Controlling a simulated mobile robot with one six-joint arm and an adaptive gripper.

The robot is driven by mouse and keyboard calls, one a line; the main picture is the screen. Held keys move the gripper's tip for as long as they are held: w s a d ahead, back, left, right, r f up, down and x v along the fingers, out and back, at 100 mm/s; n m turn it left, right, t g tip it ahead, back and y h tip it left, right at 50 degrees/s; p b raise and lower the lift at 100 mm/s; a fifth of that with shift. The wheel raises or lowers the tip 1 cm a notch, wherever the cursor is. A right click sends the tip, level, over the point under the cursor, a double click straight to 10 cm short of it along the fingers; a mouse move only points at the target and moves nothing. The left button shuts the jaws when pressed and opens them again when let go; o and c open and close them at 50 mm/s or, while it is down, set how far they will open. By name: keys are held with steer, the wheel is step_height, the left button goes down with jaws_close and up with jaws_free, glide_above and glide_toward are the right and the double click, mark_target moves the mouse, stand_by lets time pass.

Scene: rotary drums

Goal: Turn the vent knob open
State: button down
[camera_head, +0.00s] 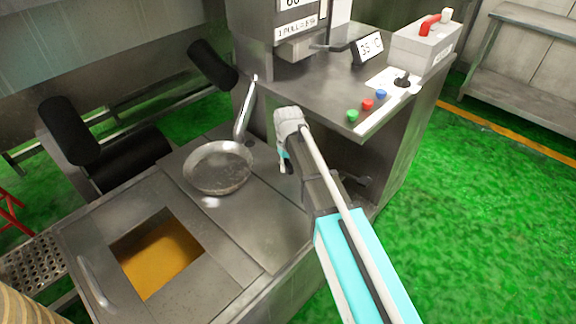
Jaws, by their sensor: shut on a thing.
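My gripper (287,162) points down in front of the console, beyond the turquoise and white links of my arm. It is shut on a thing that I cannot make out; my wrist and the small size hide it. I cannot tell for sure which part is the vent knob. A black knob (403,80) stands on a white plate at the right of the console top, well apart from my gripper.
The steel console (330,92) bears green (352,115), red (367,104) and blue (381,94) buttons and a display (368,47). A round steel pan (218,168) lies on the deck left of my gripper. An open hatch (155,254) shows orange contents. Green floor is clear at right.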

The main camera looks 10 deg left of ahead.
steer(key=n, duration=0.4)
steer(key=shift+n, duration=0.4)
steer(key=shift+c, duration=2.2)
jaws_free()
steer(key=shift+m, duration=0.3)
